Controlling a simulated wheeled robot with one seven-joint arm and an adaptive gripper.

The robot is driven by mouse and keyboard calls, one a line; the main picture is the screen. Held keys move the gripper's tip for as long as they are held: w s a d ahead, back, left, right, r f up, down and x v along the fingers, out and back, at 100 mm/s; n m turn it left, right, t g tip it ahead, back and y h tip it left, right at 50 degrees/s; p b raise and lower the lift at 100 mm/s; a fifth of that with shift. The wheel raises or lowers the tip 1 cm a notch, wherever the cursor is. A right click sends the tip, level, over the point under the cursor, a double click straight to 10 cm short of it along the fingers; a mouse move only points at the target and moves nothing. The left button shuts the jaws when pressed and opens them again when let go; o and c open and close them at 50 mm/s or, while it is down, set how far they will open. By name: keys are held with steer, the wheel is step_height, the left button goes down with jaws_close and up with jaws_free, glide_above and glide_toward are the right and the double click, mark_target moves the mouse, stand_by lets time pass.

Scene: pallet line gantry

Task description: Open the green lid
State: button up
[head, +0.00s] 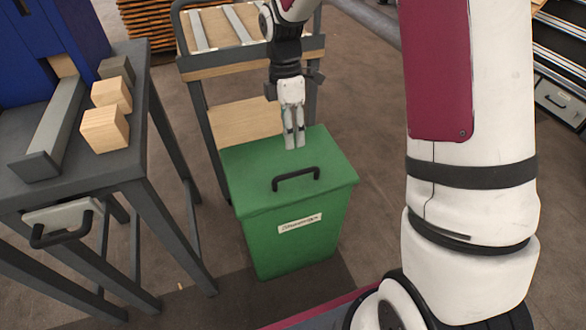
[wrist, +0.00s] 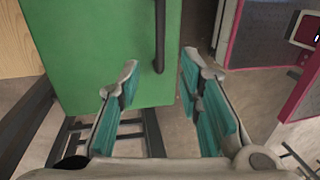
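The green lid (head: 250,165) lies closed and flat on the green bin (head: 265,240). A black handle (head: 296,180) stands up from the lid near its front edge. My gripper (head: 294,143) points down over the back part of the lid, behind the handle in the head view. In the wrist view its two teal-padded fingers (wrist: 160,68) are apart with nothing between the pads. There the handle (wrist: 160,35) runs along the right part of the lid (wrist: 110,30), just beyond the fingertip gap. I cannot tell the exact height of the fingertips above the lid.
A dark table (head: 130,155) with wooden blocks (head: 105,130) and a grey bar (head: 55,130) stands left of the bin. A shelved cart (head: 235,115) stands close behind it. The floor (head: 375,140) right of the bin is clear.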

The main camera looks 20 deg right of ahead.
steer(key=f+b, duration=0.1)
steer(key=f, duration=0.2)
steer(key=s+f+b, duration=0.1)
steer(key=f, duration=0.3)
steer(key=s+f+b, duration=0.1)
steer(key=f, duration=0.2)
steer(key=shift+f+b, duration=0.15)
steer(key=shift+b, duration=0.15)
steer(key=shift+c, duration=0.6)
jaws_close()
